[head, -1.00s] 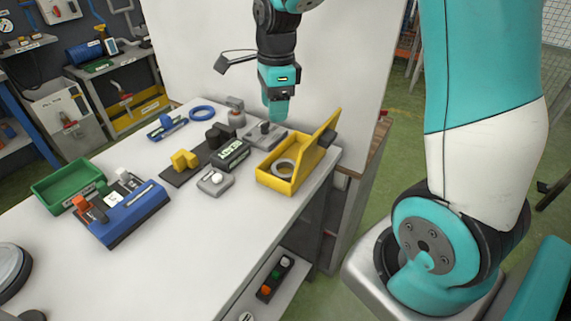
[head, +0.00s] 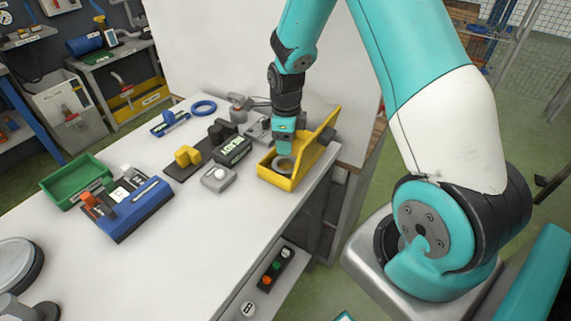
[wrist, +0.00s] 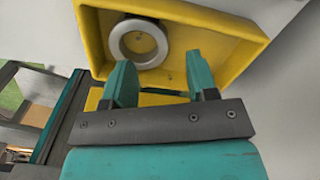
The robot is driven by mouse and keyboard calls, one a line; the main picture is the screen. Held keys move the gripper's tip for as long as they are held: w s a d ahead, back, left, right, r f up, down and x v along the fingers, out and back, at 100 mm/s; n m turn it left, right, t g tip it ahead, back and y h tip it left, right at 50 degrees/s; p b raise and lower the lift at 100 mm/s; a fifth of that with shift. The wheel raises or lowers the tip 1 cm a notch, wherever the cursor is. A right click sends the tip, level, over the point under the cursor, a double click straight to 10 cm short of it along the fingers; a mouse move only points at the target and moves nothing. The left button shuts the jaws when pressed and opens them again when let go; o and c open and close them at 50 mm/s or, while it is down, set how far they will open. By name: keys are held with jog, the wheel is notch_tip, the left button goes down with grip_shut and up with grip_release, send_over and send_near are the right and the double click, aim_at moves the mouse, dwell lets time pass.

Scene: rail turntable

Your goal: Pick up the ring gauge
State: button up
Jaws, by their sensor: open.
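The ring gauge is a grey metal ring (wrist: 138,42) lying in a yellow open box (wrist: 205,22). In the head view the ring (head: 284,164) shows in the left part of the box (head: 283,183), partly hidden by my gripper. My gripper (head: 283,150) points down at the box, just above or at the ring. In the wrist view my gripper (wrist: 165,82) has its two teal fingers apart with nothing between them. The ring is beyond the fingertips, a little left of the middle between them. I cannot tell the height of the fingertips over the ring.
The box's raised yellow lid (head: 326,125) stands close on the right of my gripper. A digital readout block (head: 233,150), a small grey device (head: 218,178) and a yellow-topped fixture (head: 187,157) stand to the left.

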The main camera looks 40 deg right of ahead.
aim_at(287, 157)
jog(key=shift+s+f+p, duration=0.15)
jog(key=shift+f+p, duration=0.7)
jog(key=shift+f, duration=1.7)
grip_shut()
